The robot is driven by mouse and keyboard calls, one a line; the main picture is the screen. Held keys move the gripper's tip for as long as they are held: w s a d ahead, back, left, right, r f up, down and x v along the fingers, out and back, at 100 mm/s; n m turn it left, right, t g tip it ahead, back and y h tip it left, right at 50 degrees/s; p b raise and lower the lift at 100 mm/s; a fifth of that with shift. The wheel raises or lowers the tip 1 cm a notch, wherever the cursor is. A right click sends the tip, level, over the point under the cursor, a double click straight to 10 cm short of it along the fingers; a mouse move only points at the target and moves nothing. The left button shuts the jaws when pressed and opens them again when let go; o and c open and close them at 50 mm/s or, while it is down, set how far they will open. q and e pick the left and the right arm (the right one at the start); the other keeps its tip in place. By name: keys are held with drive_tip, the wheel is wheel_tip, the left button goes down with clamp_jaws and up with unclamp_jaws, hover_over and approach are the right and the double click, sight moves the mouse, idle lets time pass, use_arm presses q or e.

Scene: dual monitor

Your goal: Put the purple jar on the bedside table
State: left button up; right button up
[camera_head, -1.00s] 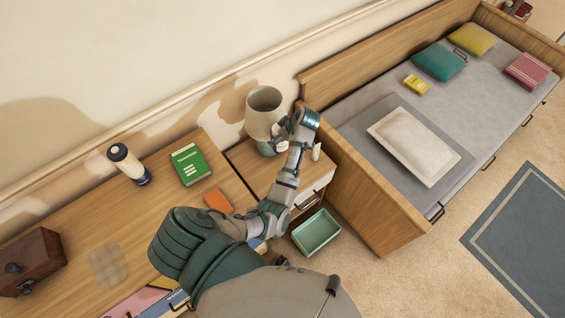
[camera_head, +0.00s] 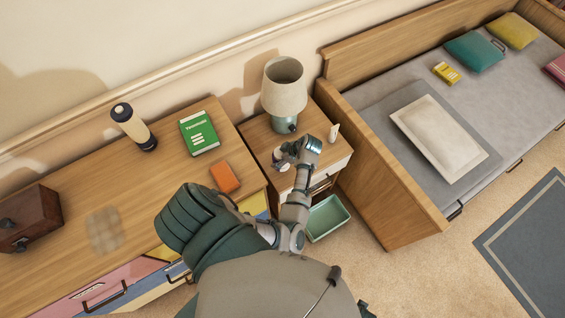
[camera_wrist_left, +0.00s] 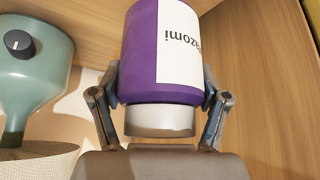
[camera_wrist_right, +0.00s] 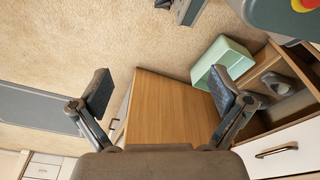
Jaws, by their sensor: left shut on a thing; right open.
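The purple jar (camera_wrist_left: 168,60) has a white label and a whitish cap. It fills the middle of the left wrist view, which shows it upside down, like the lamp. My left gripper (camera_wrist_left: 160,98) is shut on the jar, one finger on each side near the cap. In the head view my left gripper (camera_head: 286,156) is over the front part of the bedside table (camera_head: 256,135), and the jar is mostly hidden there. I cannot tell whether the jar's base touches the tabletop. My right gripper (camera_wrist_right: 160,92) is open and empty, out of the head view.
A lamp (camera_head: 284,88) stands at the back of the bedside table, and a small white bottle (camera_head: 334,132) at its right. A mint bin (camera_head: 327,218) is on the floor in front. A desk with a green book (camera_head: 199,134) is left, a bed (camera_head: 365,180) right.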

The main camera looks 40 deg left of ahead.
use_arm(q)
drive_tip(key=shift+a+f+b, duration=0.2)
drive_tip(key=shift+f+b, duration=0.1)
drive_tip(key=shift+f, duration=0.3)
drive_tip(key=f+b, duration=0.3)
drive_tip(key=shift+d+f, duration=0.15)
drive_tip(key=shift+d, duration=0.2)
drive_tip(key=shift+a, duration=0.25)
use_arm(e)
wheel_tip(320, 180, up, 11)
drive_tip(key=w, duration=0.2)
drive_tip(key=shift+w+a+f, duration=0.2)
drive_tip(key=shift+w, duration=0.2)
use_arm(q)
drive_tip(key=shift+f, duration=0.2)
drive_tip(key=o, duration=1.2)
drive_tip(key=shift+d, duration=0.1)
drive_tip(key=shift+o, duration=1.3)
drive_tip(key=shift+d+r, duration=0.1)
drive_tip(key=shift+d, duration=0.05)
use_arm(e)
drive_tip(key=shift+d, duration=0.25)
drive_tip(key=shift+r, duration=0.1)
